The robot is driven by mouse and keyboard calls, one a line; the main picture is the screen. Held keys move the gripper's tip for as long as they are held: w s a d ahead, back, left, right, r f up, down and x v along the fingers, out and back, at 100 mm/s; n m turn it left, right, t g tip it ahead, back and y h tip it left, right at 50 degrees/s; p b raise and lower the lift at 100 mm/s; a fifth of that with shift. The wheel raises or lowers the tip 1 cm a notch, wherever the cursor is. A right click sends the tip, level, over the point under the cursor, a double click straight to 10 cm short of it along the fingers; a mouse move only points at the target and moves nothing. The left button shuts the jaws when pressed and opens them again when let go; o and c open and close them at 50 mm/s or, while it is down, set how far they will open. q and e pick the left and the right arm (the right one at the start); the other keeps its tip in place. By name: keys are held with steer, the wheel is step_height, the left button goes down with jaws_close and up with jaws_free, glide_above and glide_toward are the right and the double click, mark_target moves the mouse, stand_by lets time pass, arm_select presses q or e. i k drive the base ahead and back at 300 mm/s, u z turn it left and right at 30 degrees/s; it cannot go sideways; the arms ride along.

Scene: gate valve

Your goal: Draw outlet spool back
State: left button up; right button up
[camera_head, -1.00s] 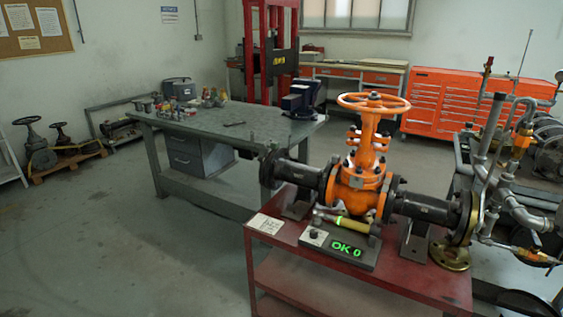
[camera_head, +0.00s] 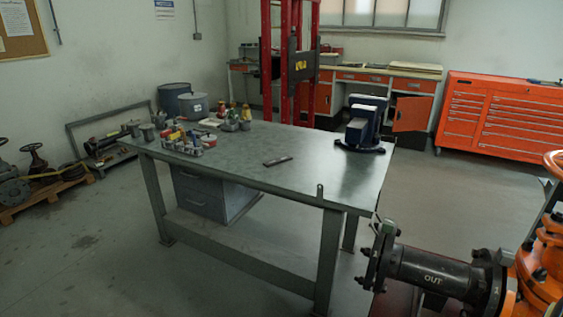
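The outlet spool (camera_head: 432,270) is a black flanged pipe marked "OUT" at the lower right. Its left flange (camera_head: 377,257) is free of other pipe, and its right flange sits beside the orange gate valve (camera_head: 545,255). I cannot tell whether the flanges at the valve touch. The valve is cut off by the right edge, with part of its orange handwheel (camera_head: 554,163) showing. Neither of my grippers is in view.
A grey workbench (camera_head: 240,150) holds several small parts, a flat tool (camera_head: 278,161) and a blue vise (camera_head: 364,125). Its right part is mostly bare. An orange tool cabinet (camera_head: 490,112) stands behind. Open floor lies left of the bench.

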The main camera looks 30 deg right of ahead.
mark_target(435, 279)
steer(key=i, duration=1.45)
steer(key=z, duration=4.05)
